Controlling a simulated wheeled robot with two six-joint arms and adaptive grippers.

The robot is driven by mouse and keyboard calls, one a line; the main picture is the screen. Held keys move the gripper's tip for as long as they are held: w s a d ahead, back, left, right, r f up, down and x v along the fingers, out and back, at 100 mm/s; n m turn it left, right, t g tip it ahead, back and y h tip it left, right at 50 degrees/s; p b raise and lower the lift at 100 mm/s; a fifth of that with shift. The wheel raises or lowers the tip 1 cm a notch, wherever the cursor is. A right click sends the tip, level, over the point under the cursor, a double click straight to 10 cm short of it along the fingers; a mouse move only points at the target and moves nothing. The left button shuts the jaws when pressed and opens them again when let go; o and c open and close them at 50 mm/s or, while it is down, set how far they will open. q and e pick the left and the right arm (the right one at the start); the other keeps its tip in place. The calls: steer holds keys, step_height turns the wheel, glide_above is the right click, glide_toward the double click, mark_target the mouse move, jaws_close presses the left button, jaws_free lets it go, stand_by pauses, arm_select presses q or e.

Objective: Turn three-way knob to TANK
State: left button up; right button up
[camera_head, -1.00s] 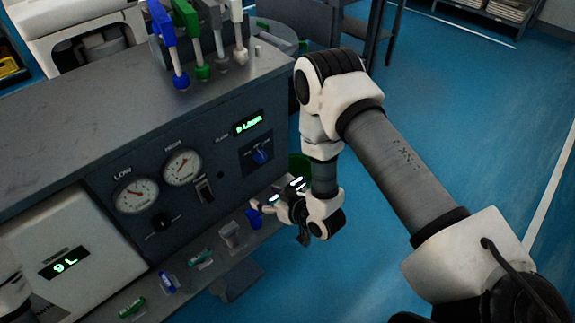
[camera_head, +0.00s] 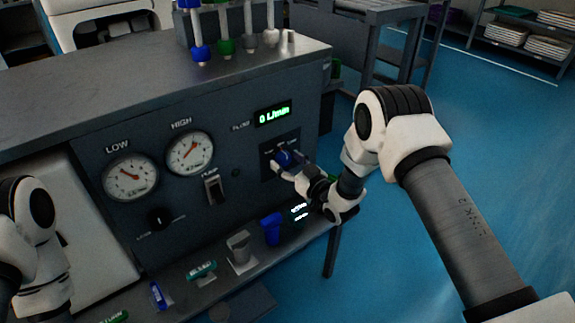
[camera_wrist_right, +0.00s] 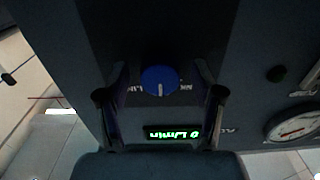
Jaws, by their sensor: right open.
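The blue three-way knob (camera_head: 284,158) sits on a dark plate at the right end of the grey panel. In the right wrist view the knob (camera_wrist_right: 160,80) is between the two fingers, with a white pointer line on it; its small labels are too blurred to read fully. My right gripper (camera_head: 290,168) is at the knob in the head view. Its fingers (camera_wrist_right: 160,100) are spread on both sides of the knob, open, with a gap on each side. My left arm shows at the lower left edge, its gripper out of view.
The green flow display (camera_head: 273,114) reads 0 L/min. LOW (camera_head: 131,177) and HIGH (camera_head: 190,153) gauges and a pump switch (camera_head: 214,190) are left of the knob. Blue (camera_head: 271,229) and grey (camera_head: 239,249) valve handles stand on the ledge below.

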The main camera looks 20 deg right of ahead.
steer(key=shift+w, duration=0.15)
steer(key=shift+c, duration=0.3)
steer(key=c, duration=1.1)
steer(key=shift+n, duration=0.4)
steer(key=n+p, duration=0.1)
steer(key=n, duration=0.8)
steer(key=shift+p, duration=0.35)
